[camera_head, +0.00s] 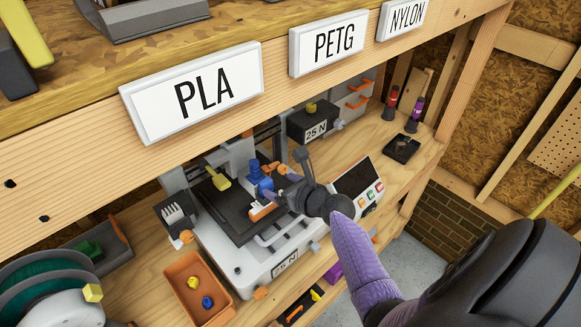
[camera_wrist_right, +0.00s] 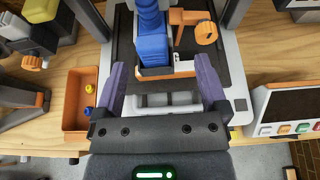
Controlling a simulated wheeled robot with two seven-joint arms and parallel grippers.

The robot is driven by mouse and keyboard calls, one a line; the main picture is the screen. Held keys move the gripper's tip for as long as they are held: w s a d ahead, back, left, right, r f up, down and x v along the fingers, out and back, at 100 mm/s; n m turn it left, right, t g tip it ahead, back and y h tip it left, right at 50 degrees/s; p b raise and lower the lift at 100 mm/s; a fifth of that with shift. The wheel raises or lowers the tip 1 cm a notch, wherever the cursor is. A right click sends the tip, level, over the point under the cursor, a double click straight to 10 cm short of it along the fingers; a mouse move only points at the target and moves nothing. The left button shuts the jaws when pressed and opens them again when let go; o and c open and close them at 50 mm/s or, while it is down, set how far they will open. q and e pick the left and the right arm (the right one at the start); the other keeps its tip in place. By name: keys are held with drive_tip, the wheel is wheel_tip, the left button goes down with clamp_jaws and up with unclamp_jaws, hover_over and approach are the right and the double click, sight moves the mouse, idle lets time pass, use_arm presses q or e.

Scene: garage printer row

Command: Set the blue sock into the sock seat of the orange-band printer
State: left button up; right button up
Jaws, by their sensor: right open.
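A printer (camera_head: 222,243) stands on the bench under the PLA sign, with an orange-banded carriage (camera_head: 262,211) at its middle. A tall blue part (camera_head: 260,179) stands at that carriage. In the right wrist view the blue part (camera_wrist_right: 152,50) rises behind the orange-and-white band (camera_wrist_right: 168,72). My right gripper (camera_wrist_right: 160,66) is open, its purple fingers on either side of the blue part's lower end. I cannot tell whether they touch it. In the head view the right gripper (camera_head: 276,192) partly hides the carriage. A small blue piece (camera_head: 207,302) lies in the orange tray. The sock seat cannot be made out. My left gripper is out of view.
The orange tray (camera_head: 184,264) also holds a small yellow piece (camera_head: 193,282). A control panel (camera_head: 357,187) stands right of the printer. A 25 N box (camera_head: 312,124) is behind. The signed shelf beam (camera_head: 275,73) overhangs the bench. A green spool (camera_head: 45,288) is lower left.

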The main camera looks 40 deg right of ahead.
drive_tip(key=v, duration=0.4)
drive_tip(key=shift+s+p, duration=0.1)
drive_tip(key=shift+p, duration=0.25)
